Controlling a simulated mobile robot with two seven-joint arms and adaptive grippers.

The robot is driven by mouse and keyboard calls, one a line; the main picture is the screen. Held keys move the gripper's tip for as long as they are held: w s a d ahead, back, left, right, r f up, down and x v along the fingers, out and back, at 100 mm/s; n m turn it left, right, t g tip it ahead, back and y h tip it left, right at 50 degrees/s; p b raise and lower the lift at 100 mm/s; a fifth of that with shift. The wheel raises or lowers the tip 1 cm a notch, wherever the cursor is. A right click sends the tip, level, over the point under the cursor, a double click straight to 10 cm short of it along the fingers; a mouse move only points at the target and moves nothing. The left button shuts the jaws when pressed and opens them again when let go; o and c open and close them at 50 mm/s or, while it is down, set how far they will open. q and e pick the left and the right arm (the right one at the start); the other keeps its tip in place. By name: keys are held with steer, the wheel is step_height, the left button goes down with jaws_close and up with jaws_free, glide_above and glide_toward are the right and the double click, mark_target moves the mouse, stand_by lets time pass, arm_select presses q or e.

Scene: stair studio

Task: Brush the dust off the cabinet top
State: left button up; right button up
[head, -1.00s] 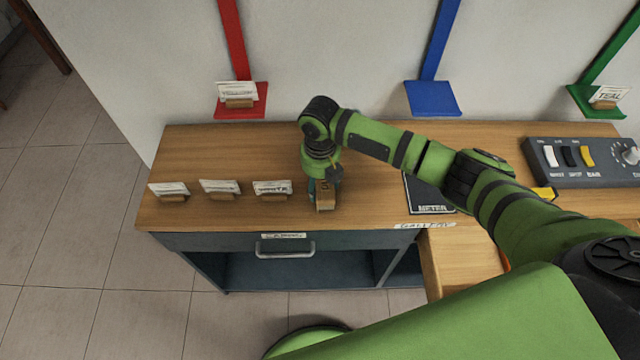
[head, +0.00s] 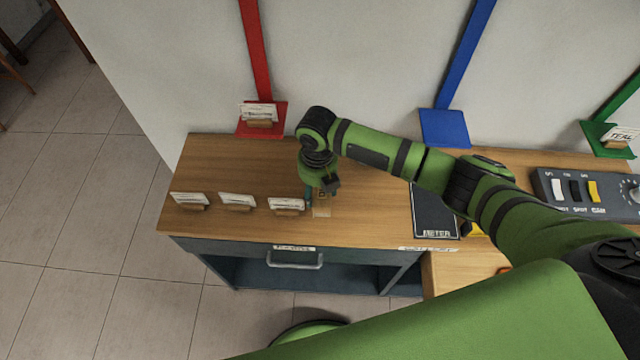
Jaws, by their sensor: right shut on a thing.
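The cabinet top (head: 245,165) is a brown wooden surface over a dark grey cabinet. My right gripper (head: 322,195) points down, low over the cabinet top, right of the cards. It is shut on a small brown thing, mostly hidden by the gripper and wrist, so I cannot tell its shape. A pale square patch (head: 321,212) lies on the wood just in front of the gripper; I cannot tell whether it is dust. My left gripper is not in view.
Three cards in wooden holders (head: 237,202) stand along the front left edge. A black METER plate (head: 434,212) and a switch panel (head: 590,192) are to the right. Red (head: 262,120), blue (head: 444,128) and green (head: 607,138) wall shelves are behind. The back left wood is clear.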

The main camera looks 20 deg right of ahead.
step_height(320, 180, up, 2)
steer(key=shift+r+p, duration=0.25)
steer(key=shift+p, duration=0.75)
steer(key=shift+r, duration=0.1)
